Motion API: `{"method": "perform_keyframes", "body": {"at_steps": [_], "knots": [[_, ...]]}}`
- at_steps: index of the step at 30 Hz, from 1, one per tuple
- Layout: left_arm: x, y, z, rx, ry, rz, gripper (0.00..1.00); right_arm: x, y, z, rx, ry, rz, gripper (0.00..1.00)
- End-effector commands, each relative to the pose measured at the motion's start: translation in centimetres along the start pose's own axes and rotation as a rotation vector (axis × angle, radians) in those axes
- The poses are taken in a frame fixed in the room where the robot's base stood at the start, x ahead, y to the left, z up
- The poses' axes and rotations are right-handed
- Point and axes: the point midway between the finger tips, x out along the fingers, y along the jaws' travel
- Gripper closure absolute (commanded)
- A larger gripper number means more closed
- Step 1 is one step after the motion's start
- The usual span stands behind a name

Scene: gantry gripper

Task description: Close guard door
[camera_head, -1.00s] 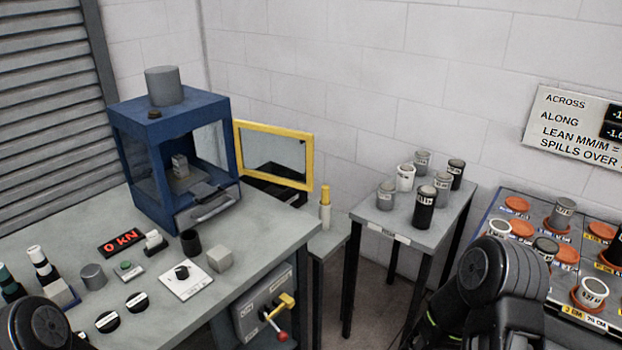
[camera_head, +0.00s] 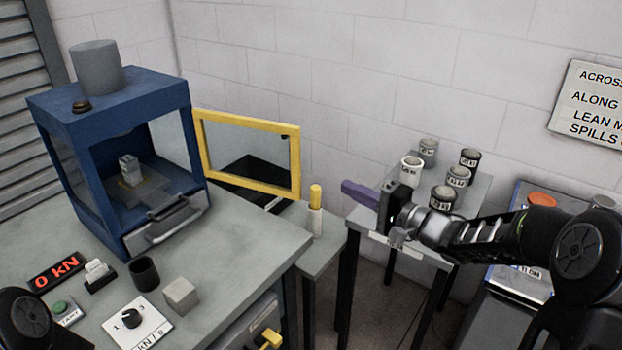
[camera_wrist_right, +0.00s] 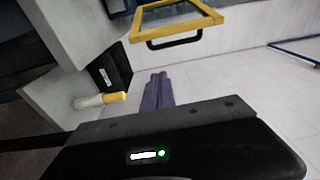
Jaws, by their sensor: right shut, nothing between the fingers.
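The guard door (camera_head: 248,190) is a yellow frame with a clear pane. It stands swung open to the right of the blue press cabinet (camera_head: 100,125), whose front is uncovered. In the right wrist view the door (camera_wrist_right: 178,38) shows at the top, with a dark handle (camera_wrist_right: 175,42) on it. My right gripper (camera_head: 345,187) is shut and empty, its purple fingers pointing left toward the door, with a gap between them. The fingers also show in the right wrist view (camera_wrist_right: 157,88). A grey block (camera_head: 130,170) sits inside the cabinet. My left gripper is out of view.
A yellow-topped white cylinder (camera_head: 315,210) stands on the low side table between the door and my right gripper. Several labelled cans stand on the small table (camera_head: 480,190) behind my right gripper. A control dial (camera_head: 132,318) and a grey cube (camera_head: 181,294) are on the bench.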

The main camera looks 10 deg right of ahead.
Motion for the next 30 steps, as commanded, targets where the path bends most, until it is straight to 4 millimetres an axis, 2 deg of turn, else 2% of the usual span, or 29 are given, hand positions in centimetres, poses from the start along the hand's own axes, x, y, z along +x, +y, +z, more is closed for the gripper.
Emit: {"method": "perform_keyframes", "body": {"at_steps": [11,17,23,30], "knots": [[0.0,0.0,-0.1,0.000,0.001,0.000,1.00,0.2,0.1,0.0,0.014,0.002,0.002,1.00],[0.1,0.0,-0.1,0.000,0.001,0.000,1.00,1.5,0.2,0.1,0.013,-0.001,0.002,1.00],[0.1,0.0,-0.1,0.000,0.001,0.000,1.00,4.6,0.2,0.1,0.012,-0.001,0.003,1.00],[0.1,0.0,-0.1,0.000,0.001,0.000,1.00,9.5,0.2,0.1,0.013,-0.001,0.002,1.00]]}}
